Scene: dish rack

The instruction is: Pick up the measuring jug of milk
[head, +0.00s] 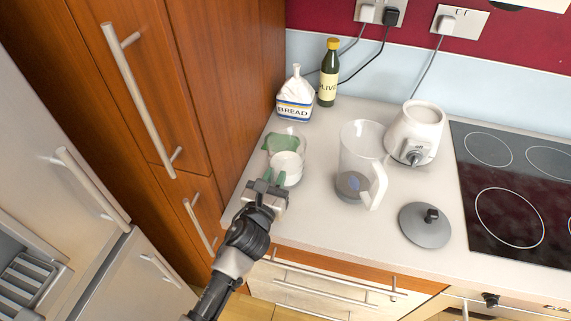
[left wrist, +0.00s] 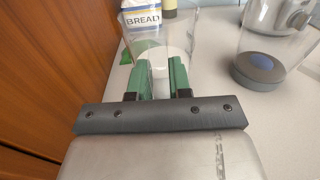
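The clear measuring jug (head: 302,150) stands upright on the counter with white milk (head: 287,166) low inside it. In the left wrist view the jug (left wrist: 190,30) is straight ahead, just beyond my fingers. My left gripper (head: 273,178) is at the jug's near side, with its green fingers pointing at it. In the left wrist view the fingers of my left gripper (left wrist: 164,72) are apart, with a pale upright strip between them. I cannot tell if that strip is the jug's handle, nor whether the fingers touch the jug. My right gripper is out of view.
A clear blender jug (head: 358,150) stands to the right, before a white blender base (head: 415,130). A grey lid (head: 425,226) lies near the hob (head: 500,170). A bread bag (head: 294,103) and olive bottle (head: 329,75) stand behind. A wooden cabinet (head: 235,60) is close on the left.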

